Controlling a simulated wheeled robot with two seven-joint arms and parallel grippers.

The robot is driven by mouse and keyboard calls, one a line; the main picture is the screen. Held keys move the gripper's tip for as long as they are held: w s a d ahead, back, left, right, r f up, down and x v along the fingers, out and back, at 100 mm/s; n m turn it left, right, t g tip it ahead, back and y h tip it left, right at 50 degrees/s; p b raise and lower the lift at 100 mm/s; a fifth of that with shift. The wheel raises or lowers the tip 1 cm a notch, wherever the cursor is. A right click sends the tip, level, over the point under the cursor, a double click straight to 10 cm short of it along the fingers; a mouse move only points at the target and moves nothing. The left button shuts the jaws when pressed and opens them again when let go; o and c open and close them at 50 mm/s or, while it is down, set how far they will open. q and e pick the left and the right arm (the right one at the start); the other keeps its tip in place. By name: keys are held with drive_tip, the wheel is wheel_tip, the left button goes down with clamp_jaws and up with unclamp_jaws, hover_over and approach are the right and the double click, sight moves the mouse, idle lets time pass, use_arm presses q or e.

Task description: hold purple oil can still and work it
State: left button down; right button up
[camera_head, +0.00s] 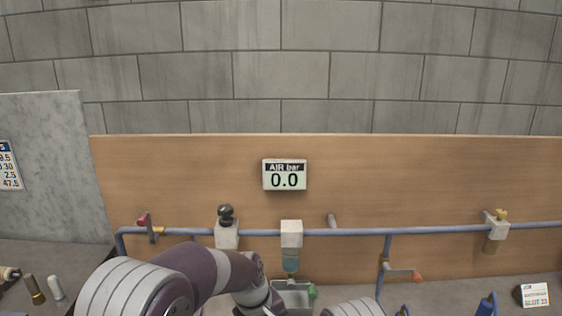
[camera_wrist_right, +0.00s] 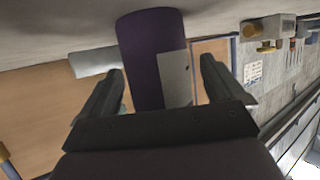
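In the right wrist view, a dark purple cylinder (camera_wrist_right: 150,60) with a pale grey patch on its side stands against the grey surface; it looks like the purple oil can. My right gripper (camera_wrist_right: 160,85) has its two fingers apart, one on each side of the cylinder in the picture. I cannot tell whether they touch it. The cylinder's lower part in the picture is hidden behind my gripper. In the head view I cannot make out the can. My left gripper (camera_head: 262,302) is partly visible at the bottom edge, below my purple and grey arm; its fingers are not clear.
A blue pipe (camera_head: 400,231) with valves runs along the wooden panel (camera_head: 400,170). An air display (camera_head: 284,175) reads 0.0. A grey tray (camera_head: 293,297) sits beneath a clear-bowled unit (camera_head: 291,258). A red-tipped lever (camera_head: 405,273) and a blue bottle (camera_head: 487,306) are at right.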

drive_tip(key=shift+s, duration=0.1)
drive_tip(key=v, duration=1.2)
drive_tip(key=d+r+m+g+h, duration=0.35)
drive_tip(key=d+g+h, duration=0.2)
drive_tip(key=d, duration=0.35)
use_arm(q)
drive_tip(key=s+a+f+m+y, duration=0.1)
drive_tip(key=s+a+m, duration=0.5)
drive_tip(key=s+a, duration=0.9)
drive_tip(key=s+y, duration=0.1)
drive_tip(key=s, duration=0.2)
drive_tip(key=shift+a, duration=0.4)
use_arm(e)
drive_tip(key=s+d+r+m+g, duration=0.1)
drive_tip(key=s+d+r+g, duration=0.1)
drive_tip(key=s, duration=0.3)
drive_tip(key=s+d+r+m+g+h, duration=0.1)
drive_tip(key=s+r+g, duration=0.1)
drive_tip(key=s+r, duration=0.2)
drive_tip(key=shift+s+d+r+g, duration=0.35)
drive_tip(key=shift+s+d, duration=0.05)
drive_tip(key=shift+s, duration=0.85)
drive_tip(key=shift+s+m+h, duration=0.1)
drive_tip(key=shift+m+h, duration=0.15)
